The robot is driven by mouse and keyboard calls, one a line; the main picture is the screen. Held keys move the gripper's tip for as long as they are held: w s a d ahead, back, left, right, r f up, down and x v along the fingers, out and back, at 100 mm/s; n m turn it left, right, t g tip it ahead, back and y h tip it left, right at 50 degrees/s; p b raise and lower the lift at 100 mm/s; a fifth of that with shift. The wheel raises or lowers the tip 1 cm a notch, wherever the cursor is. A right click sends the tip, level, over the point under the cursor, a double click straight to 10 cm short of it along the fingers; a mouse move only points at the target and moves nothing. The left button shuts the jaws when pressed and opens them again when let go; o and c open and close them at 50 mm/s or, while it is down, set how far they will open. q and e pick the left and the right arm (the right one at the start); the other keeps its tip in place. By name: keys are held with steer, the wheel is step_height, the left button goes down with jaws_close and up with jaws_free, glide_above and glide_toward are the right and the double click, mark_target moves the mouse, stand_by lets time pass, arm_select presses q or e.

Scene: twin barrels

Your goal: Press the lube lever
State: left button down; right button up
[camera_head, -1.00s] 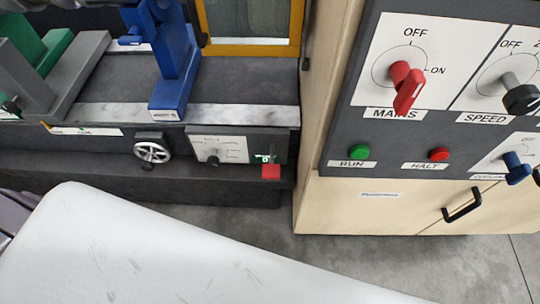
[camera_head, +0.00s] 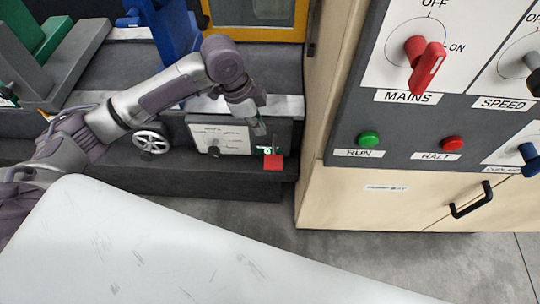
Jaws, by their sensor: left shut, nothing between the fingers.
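A small red lever pad (camera_head: 273,162) sticks out from the front of the grey machine bed, at the right end, beneath a small green marking. I take it to be the lube lever; its label is too small to read. My left gripper (camera_head: 259,129) is shut and empty. It points down just above and slightly left of the red pad in the picture, and it appears apart from it. The gripper hides part of the panel above the pad. My right gripper is not in view.
A handwheel (camera_head: 151,138) and a white dial plate (camera_head: 220,138) sit left of the pad. A beige cabinet (camera_head: 360,202) stands close on the right, with a red mains switch (camera_head: 426,65), a green button (camera_head: 369,139) and a red button (camera_head: 452,144). Grey floor is clear below.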

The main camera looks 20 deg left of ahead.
mark_target(273, 161)
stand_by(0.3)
arm_select(q)
steer(key=p+x, duration=0.1)
steer(key=x, duration=1.1)
steer(key=shift+a+f+p, duration=0.15)
steer(key=shift+f+p, duration=0.1)
steer(key=shift+p, duration=0.05)
steer(key=shift+f, duration=0.75)
